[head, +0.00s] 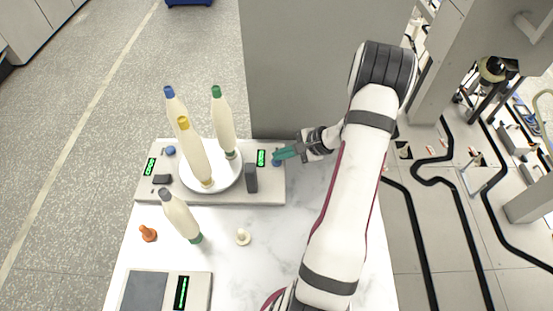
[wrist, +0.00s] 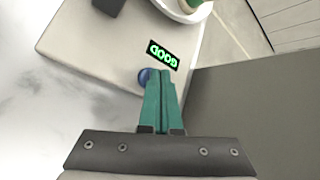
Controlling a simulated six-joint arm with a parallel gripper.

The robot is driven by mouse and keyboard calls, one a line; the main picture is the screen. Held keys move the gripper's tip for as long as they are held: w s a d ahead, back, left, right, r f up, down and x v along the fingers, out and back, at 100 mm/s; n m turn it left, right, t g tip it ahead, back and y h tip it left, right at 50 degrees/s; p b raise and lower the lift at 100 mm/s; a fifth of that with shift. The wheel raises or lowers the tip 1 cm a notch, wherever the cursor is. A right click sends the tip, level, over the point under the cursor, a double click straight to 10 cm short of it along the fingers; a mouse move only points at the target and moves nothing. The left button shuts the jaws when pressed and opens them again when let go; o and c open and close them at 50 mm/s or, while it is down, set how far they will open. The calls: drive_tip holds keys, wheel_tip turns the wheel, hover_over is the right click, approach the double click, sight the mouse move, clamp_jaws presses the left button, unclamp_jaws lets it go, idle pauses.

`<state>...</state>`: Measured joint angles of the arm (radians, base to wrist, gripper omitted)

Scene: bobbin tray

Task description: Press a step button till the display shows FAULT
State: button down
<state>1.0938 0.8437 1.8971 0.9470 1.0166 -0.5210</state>
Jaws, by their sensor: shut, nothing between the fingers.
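A display (wrist: 163,54) with green letters reads GOOD, upside down in the wrist view. It also shows in the head view (head: 261,158), too small to read there. A blue step button (wrist: 146,76) sits beside this display on the base's corner, partly hidden by my fingers; it also shows in the head view (head: 276,162). My gripper (wrist: 160,74) is shut and empty, its green fingertips at the button. I cannot tell whether they touch it. A second display (head: 150,167) and a second blue button (head: 170,151) are at the base's left end.
A light base (head: 230,197) carries a round white tray (head: 236,177) with several tall bobbins and a dark block (head: 251,178). In front are a leaning bobbin (head: 180,215), an orange peg (head: 148,233), a cream knob (head: 243,237) and a scale-like device (head: 198,291). A grey panel stands behind.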

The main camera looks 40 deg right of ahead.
sight(280, 161)
drive_tip(key=shift+f, duration=0.15)
idle(0.4)
drive_tip(key=shift+r, duration=0.85)
drive_tip(key=shift+r, duration=2.5)
drive_tip(key=shift+a, duration=0.1)
